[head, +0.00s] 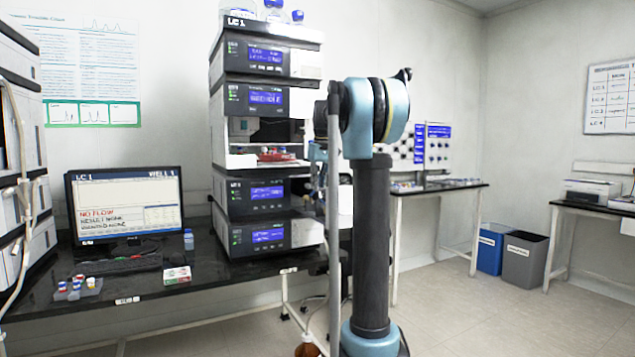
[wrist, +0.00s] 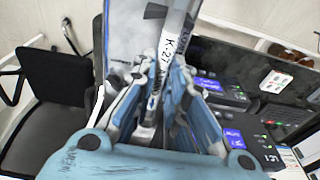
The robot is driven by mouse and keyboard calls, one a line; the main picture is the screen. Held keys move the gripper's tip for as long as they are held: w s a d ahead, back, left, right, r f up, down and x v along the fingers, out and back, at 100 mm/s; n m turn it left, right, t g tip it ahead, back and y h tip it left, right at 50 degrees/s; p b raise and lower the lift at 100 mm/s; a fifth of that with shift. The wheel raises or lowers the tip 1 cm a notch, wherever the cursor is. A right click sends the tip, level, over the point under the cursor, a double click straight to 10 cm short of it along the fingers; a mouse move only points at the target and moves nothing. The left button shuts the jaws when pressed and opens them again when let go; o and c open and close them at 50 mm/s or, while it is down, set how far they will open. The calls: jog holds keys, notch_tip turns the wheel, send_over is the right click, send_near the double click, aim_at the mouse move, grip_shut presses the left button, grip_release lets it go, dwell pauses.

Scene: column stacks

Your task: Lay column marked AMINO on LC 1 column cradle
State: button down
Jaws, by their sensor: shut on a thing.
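The LC 1 stack (head: 265,90) stands on the black bench, with several modules and blue displays. An open bay (head: 280,130) lies mid-stack, with a red item (head: 277,155) at its bottom. I cannot make out the cradle clearly. In the head view my arm stands in front of the stack's right edge and the gripper is mostly hidden.
A monitor (head: 125,203) reading "NO FLOW", a vial rack (head: 77,288) and a small white box (head: 177,274) stand on the bench (head: 215,275). A black chair (wrist: 50,100) shows in the wrist view. Open floor lies to the right, before blue and grey bins.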

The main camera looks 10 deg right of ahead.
jog(key=shift+f, duration=2.55)
jog(key=shift+f, duration=0.5)
jog(key=c, duration=1.5)
grip_release()
jog(key=shift+c, duration=0.2)
jog(key=shift+r, duration=0.15)
